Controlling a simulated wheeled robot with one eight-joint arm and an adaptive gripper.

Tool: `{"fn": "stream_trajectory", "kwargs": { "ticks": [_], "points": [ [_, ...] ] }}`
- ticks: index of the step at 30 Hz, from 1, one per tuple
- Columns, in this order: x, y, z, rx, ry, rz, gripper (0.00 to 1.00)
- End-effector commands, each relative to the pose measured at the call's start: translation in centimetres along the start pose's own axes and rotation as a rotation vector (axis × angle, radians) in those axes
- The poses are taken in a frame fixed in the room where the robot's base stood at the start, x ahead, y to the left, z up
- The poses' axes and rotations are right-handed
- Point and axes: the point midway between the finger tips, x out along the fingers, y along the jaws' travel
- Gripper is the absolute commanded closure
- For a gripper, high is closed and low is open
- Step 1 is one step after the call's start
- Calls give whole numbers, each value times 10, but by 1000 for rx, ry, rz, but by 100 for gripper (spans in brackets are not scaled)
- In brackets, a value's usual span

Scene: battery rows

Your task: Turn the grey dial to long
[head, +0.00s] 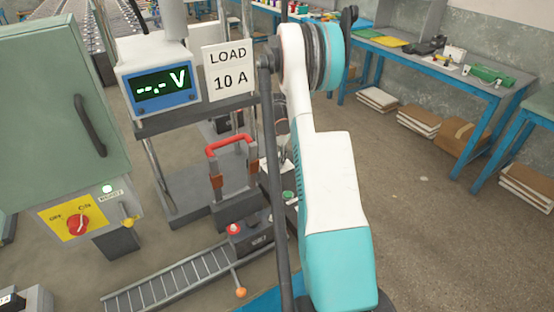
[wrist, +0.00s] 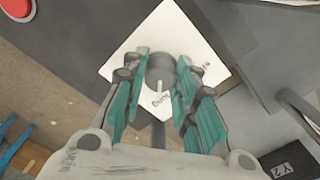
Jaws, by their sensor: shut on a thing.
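The grey dial (wrist: 160,68) is a round knob on a white square plate (wrist: 125,68) in the wrist view. A pale pointer mark on it points toward the bottom of the picture, at a small dark label on the plate. Another small label is at the plate's right corner; neither can be read surely. My gripper (wrist: 161,72) has its teal fingers on both sides of the dial and is shut on it. In the head view my arm covers the gripper, and I cannot make out the dial.
A red button (wrist: 15,6) is at the wrist view's upper left. A box marked Y2 (wrist: 288,162) is at lower right. In the head view, a meter (head: 163,88) and a LOAD 10 A sign (head: 229,72) stand behind, with a green cabinet (head: 60,100) at left.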

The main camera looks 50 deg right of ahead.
Motion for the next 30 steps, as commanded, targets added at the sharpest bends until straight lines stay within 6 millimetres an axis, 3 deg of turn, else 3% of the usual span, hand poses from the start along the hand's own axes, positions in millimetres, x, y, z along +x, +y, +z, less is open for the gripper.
{"fn": "stream_trajectory", "kwargs": {
  "ticks": [9, 10, 12, 13, 24, 30],
  "points": [
    [0, 0, 0, 2, 0, 0, 97],
    [0, 0, 0, 2, 0, 0, 71],
    [0, 0, 0, 1, 0, 0, 55],
    [0, 0, 0, 1, 0, 0, 52],
    [-3, 0, 0, 1, 0, 0, 52],
    [-28, 0, 0, 1, 0, 0, 52]
  ]
}}
